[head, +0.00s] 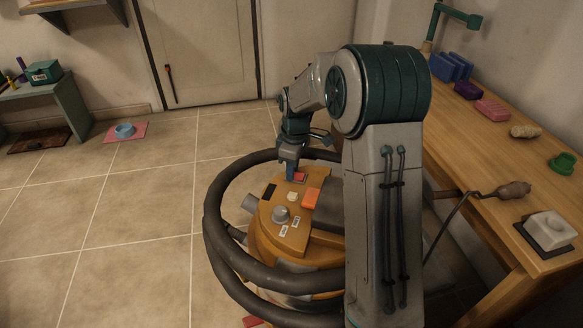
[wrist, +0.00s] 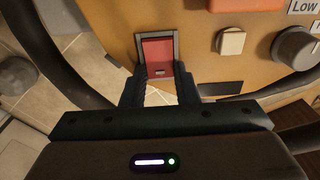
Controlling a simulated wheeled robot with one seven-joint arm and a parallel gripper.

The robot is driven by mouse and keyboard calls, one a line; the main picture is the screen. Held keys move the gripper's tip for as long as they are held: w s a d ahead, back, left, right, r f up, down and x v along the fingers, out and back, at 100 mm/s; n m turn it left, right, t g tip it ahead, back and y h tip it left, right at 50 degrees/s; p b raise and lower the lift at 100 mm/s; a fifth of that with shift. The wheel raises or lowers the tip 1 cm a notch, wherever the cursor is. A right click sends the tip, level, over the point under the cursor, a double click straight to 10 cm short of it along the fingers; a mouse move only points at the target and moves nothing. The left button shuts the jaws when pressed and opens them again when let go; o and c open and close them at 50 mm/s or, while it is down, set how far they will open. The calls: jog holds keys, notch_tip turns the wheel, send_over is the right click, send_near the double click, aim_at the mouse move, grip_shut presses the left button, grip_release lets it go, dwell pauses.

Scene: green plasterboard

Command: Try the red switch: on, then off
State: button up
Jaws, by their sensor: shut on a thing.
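The red switch (head: 299,177) is a red rocker in a grey frame on the top panel of an orange-yellow machine (head: 264,240). In the wrist view the red switch (wrist: 158,55) shows its face, with a small pale mark near its lower edge. My gripper (head: 291,172) reaches down to the switch from above. In the wrist view my gripper (wrist: 160,80) has its dark fingertips at the two sides of the switch's lower end, shut on it. The fingertips hide the lower corners of the frame. I cannot tell whether the switch is on or off.
A cream button (wrist: 231,42), a grey knob (wrist: 296,48) and an orange part (head: 311,198) share the panel. A thick dark hose (head: 214,215) loops around the machine. A wooden bench (head: 460,150) with several objects stands at right. The tiled floor at left is mostly clear.

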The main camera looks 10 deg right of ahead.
jog(key=shift+s+d+t+y+b, duration=0.25)
jog(key=shift+t+y, duration=0.35)
jog(key=shift+y, duration=0.3)
jog(key=shift+w, duration=0.1)
jog(key=o, duration=1)
jog(key=shift+r, duration=0.15)
jog(key=p+v, duration=0.3)
jog(key=v, duration=1)
jog(key=shift+d+r+p, duration=0.2)
jog(key=shift+r+p, duration=0.1)
jog(key=shift+p, duration=0.05)
